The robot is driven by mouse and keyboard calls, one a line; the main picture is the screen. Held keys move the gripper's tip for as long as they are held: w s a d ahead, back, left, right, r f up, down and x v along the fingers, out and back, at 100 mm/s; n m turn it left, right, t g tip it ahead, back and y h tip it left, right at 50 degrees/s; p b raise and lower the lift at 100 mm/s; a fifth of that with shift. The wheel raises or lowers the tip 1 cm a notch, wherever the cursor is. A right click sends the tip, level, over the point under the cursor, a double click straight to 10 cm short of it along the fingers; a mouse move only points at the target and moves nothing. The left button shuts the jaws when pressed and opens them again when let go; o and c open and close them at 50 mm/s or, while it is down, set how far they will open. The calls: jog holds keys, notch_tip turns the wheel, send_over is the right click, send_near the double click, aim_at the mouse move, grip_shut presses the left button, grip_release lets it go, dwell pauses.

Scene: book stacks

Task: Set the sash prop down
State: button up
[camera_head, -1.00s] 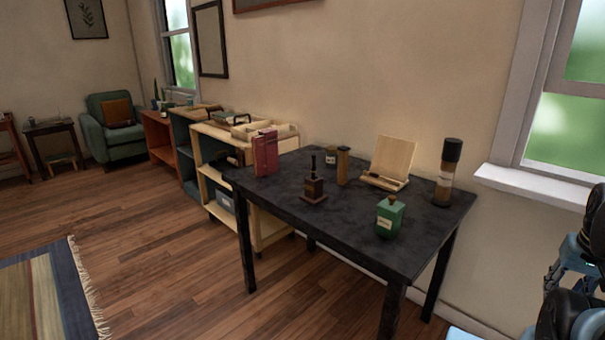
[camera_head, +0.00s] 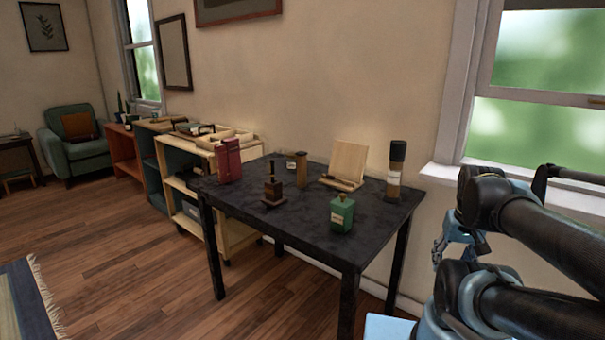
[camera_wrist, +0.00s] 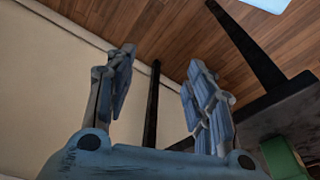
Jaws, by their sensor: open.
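I cannot pick out the sash prop with certainty in either view. My gripper (camera_wrist: 160,62) is open in the wrist view, with nothing between its two blue fingers. It is in the air beside the dark table (camera_head: 290,222), whose edge and legs show beyond the fingers in the wrist view (camera_wrist: 262,118).
On the table stand a green canister (camera_head: 342,214), a tall labelled cylinder (camera_head: 395,172), a wooden stand (camera_head: 348,163), a small tin (camera_head: 301,168), a dark wooden device (camera_head: 271,188) and a red case (camera_head: 228,161). Low shelves (camera_head: 205,170) stand left of the table. The floor ahead is clear.

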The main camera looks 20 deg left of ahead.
jog(key=w+a+r+m+t+y, duration=0.1)
jog(key=w+a+r+m+y, duration=0.1)
jog(key=w+a, duration=0.4)
jog(key=w+a+r+m+y, duration=0.2)
jog(key=w+a+m+y, duration=0.1)
jog(key=w+a, duration=0.35)
jog(key=m+t+y, duration=0.4)
jog(key=m+y, duration=0.7)
jog(key=m, duration=0.7)
send_near(304, 163)
jog(key=x, duration=1.1)
jog(key=shift+w+a, duration=0.2)
jog(key=shift+a, duration=0.05)
grip_shut()
